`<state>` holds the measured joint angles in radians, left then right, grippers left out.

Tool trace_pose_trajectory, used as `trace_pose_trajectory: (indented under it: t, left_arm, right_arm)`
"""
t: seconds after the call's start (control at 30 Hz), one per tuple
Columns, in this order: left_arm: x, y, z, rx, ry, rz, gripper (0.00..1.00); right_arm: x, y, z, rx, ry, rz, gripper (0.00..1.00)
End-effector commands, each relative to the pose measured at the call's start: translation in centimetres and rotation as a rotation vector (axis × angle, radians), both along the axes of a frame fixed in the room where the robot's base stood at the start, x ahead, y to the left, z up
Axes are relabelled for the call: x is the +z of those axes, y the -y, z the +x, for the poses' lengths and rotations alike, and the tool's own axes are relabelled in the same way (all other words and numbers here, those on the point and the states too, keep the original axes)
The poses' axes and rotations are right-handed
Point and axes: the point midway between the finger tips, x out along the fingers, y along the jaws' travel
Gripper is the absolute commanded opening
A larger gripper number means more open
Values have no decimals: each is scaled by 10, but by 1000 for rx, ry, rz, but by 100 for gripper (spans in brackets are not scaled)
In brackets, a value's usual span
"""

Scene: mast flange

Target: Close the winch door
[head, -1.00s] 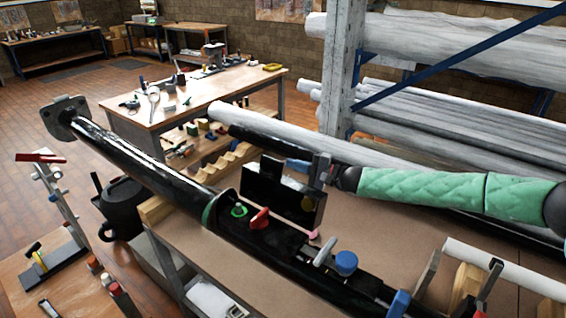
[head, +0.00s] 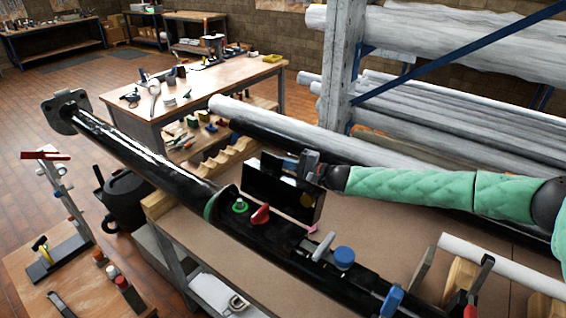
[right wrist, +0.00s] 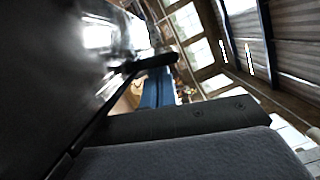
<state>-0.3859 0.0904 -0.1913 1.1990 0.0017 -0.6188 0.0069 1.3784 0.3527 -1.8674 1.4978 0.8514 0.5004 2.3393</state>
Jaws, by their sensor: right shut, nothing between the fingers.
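The winch door is a glossy black panel (head: 280,190) standing open, upright, along the far side of the black mast (head: 140,155). A yellow round mark shows near its right end. Beside the door, on the mast, are a green ring fitting (head: 240,205), a red cleat-like part (head: 260,215) and a blue-topped knob (head: 344,257). My right gripper (head: 309,163) is shut and empty at the upper right edge of the door, on its far side. Whether it touches the door I cannot tell. In the right wrist view a dark glossy surface (right wrist: 60,60) fills the left, close by. My left gripper is not in view.
The mast lies on a brown workbench (head: 400,235). A tool table (head: 190,105) stands farther back.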

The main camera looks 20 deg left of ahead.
Motion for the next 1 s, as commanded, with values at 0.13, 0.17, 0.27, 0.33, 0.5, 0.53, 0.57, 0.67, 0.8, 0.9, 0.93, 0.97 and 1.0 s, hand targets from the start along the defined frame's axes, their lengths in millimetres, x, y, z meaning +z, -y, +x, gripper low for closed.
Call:
trace_pose_trajectory:
  t: [0.13,0.17,0.27,0.33,0.5,0.53,0.57,0.67,0.8,0.9,0.93,0.97,1.0]
  left_arm:
    - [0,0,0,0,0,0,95]
    - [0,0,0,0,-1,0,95]
    - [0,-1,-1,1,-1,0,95]
    - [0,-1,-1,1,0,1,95]
    - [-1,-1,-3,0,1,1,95]
    - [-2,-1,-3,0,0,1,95]
    - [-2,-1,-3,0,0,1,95]
    - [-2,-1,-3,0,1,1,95]
    - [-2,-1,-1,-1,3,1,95]
    - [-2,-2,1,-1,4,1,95]
    - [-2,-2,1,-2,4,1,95]
    - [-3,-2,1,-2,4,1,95]
    - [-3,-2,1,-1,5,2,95]
  right_arm:
    - [0,0,0,0,1,0,0]
    - [0,0,0,0,2,0,0]
    - [1,0,-1,0,8,-3,0]
    - [3,-1,-2,0,17,-6,0]
    - [5,-1,-4,0,41,-14,0]
    - [5,-2,-4,0,44,-15,0]
    - [5,-2,-4,0,46,-16,0]
    - [6,-2,-5,0,54,-20,0]
    - [7,-3,-7,1,69,-25,0]
    - [9,-3,-9,1,82,-29,0]
    - [9,-3,-9,2,88,-31,0]
    - [10,-4,-10,2,93,-32,0]
    - [11,-4,-11,2,102,-36,0]
